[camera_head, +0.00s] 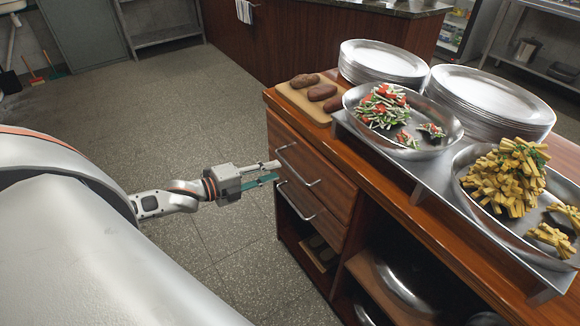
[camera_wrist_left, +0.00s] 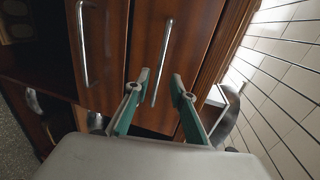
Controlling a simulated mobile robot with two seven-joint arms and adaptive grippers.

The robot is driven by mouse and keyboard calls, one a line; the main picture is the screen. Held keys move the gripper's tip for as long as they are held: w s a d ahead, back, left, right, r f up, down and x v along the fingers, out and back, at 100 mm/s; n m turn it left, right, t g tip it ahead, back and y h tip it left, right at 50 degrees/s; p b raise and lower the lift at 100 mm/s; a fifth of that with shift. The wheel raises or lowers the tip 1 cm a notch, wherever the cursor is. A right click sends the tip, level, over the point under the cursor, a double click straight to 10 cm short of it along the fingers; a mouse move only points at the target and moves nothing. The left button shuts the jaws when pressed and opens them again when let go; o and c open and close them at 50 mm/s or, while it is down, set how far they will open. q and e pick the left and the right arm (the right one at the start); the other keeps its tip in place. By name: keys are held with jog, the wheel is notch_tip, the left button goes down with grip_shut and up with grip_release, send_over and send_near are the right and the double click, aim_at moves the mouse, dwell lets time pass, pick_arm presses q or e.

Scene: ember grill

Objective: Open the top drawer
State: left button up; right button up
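The wooden counter has two drawers at its left end, both looking closed. The top drawer (camera_head: 320,172) has a silver bar handle (camera_head: 300,165). In the left wrist view this handle (camera_wrist_left: 163,48) lies between the finger lines, with a finger on each side. My left gripper (camera_head: 275,171) is in front of the top drawer, with its fingers apart; it also shows in the left wrist view (camera_wrist_left: 160,82). Whether the fingers touch the handle cannot be told. The lower drawer (camera_head: 312,215) has a similar handle (camera_wrist_left: 82,45). My right gripper is not in view.
Above the drawers lie a cutting board (camera_head: 307,102) with brown food, plates (camera_head: 384,62) and a salad tray (camera_head: 402,122). Open shelves (camera_head: 365,268) with metal bowls are right of the drawers. The floor (camera_head: 200,100) left of the counter is clear.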

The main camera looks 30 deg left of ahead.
aim_at(289, 167)
pick_arm(q)
jog(key=shift+b+x, duration=0.45)
jog(key=shift+x, duration=3.15)
jog(key=shift+d, duration=0.1)
grip_shut()
